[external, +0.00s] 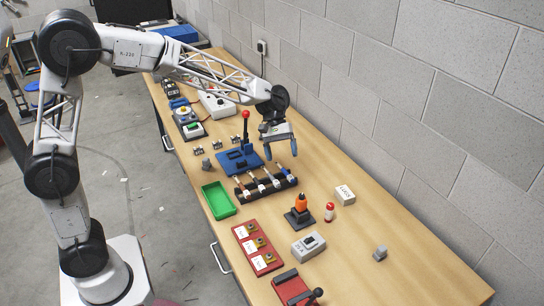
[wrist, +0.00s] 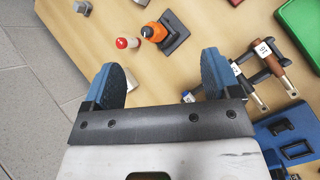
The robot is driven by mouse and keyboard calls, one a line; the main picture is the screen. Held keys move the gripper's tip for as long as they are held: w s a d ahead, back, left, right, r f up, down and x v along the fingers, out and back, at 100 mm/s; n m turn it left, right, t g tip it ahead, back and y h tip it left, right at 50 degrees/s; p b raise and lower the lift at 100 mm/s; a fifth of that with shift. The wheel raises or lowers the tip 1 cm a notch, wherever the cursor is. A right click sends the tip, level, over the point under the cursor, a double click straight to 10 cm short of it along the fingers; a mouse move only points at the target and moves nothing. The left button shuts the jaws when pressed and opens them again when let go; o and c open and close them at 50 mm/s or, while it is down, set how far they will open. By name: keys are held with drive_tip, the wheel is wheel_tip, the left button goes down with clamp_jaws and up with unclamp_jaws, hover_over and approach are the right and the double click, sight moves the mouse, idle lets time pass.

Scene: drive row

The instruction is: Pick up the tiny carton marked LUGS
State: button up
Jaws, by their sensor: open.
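The small whitish carton marked LUGS (external: 345,195) sits on the bench toward the wall side, just behind a red-and-white cylinder in the external view.
The red-and-white cylinder (external: 329,212) and an orange-topped device (external: 301,207) stand close to the carton. A black rack of handled tools (external: 265,186), a blue lever base (external: 240,161) and a green tray (external: 218,199) are nearby. The block wall (external: 440,130) borders the bench.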

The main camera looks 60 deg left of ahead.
drive_tip(key=w+f+n+h, duration=0.3)
drive_tip(key=w+f, duration=0.5)
drive_tip(key=w, duration=0.5)
drive_tip(key=n+h, duration=0.3)
drive_tip(key=n, duration=0.1)
approach(341, 187)
drive_tip(key=x, duration=0.3)
drive_tip(key=shift+d, duration=0.15)
drive_tip(key=shift+d, duration=0.1)
drive_tip(key=shift+x, duration=1.2)
drive_tip(key=shift+d, duration=0.1)
drive_tip(key=shift+x, duration=2.5)
drive_tip(key=shift+f, duration=0.2)
drive_tip(key=shift+c, duration=0.3)
drive_tip(key=c, duration=1)
